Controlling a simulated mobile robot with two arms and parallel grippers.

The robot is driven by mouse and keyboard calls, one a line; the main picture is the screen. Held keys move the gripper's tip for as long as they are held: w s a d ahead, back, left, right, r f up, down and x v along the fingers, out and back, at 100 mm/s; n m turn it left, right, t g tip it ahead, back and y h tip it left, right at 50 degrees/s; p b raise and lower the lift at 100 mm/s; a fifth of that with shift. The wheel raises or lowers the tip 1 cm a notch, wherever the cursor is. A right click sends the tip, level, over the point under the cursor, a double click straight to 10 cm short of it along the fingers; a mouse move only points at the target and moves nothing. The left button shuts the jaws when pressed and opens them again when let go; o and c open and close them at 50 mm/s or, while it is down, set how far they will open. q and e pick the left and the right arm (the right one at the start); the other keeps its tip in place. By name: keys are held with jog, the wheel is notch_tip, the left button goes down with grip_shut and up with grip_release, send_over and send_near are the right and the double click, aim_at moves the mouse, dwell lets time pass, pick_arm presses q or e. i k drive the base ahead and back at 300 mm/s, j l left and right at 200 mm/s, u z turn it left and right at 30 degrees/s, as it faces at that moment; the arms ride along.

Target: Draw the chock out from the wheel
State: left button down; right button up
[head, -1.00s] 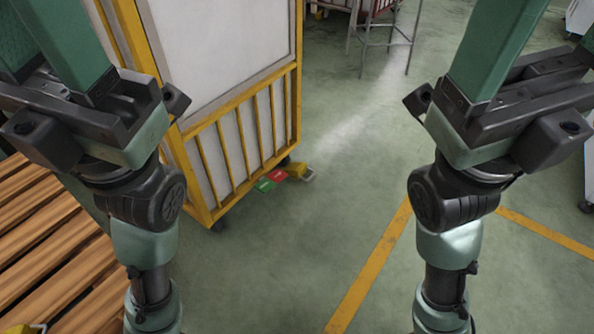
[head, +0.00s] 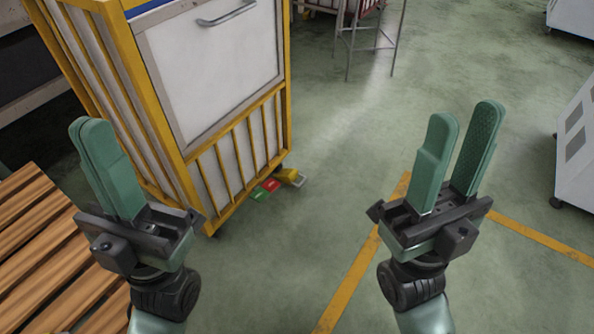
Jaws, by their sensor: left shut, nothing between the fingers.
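The yellow chock (head: 291,177), with a pale metal handle, lies on the floor at the near right corner of the yellow-framed cart (head: 197,192). The cart's wheel there is mostly hidden, so I cannot tell whether the chock touches it. My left gripper (head: 90,128) points up in front of the cart's left side; its green fingers are together and hold nothing. My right gripper (head: 466,112) points up over the floor to the right, its fingers apart and empty. Both grippers appear well apart from the chock.
A red pedal (head: 271,185) and a green pedal (head: 259,195) sit beside the chock. A wooden slatted pallet (head: 35,240) lies at the left. A metal stand (head: 363,47) is at the back and a white cabinet (head: 577,155) at the right. The floor between my grippers is clear.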

aim_at(287, 176)
jog(key=i+l+u, duration=0.2)
jog(key=u, duration=1.05)
jog(key=i+l+u, duration=0.15)
jog(key=l+u, duration=0.25)
jog(key=l, duration=0.45)
jog(key=l+u, duration=0.35)
jog(key=l, duration=0.5)
jog(key=k+l+u, duration=0.1)
jog(key=l+u, duration=0.3)
jog(key=l, duration=0.5)
jog(key=k+l, duration=0.1)
jog(key=l, duration=0.95)
jog(key=k+l, duration=0.15)
jog(key=l, duration=0.35)
jog(key=k+l, duration=0.1)
jog(key=l, duration=0.45)
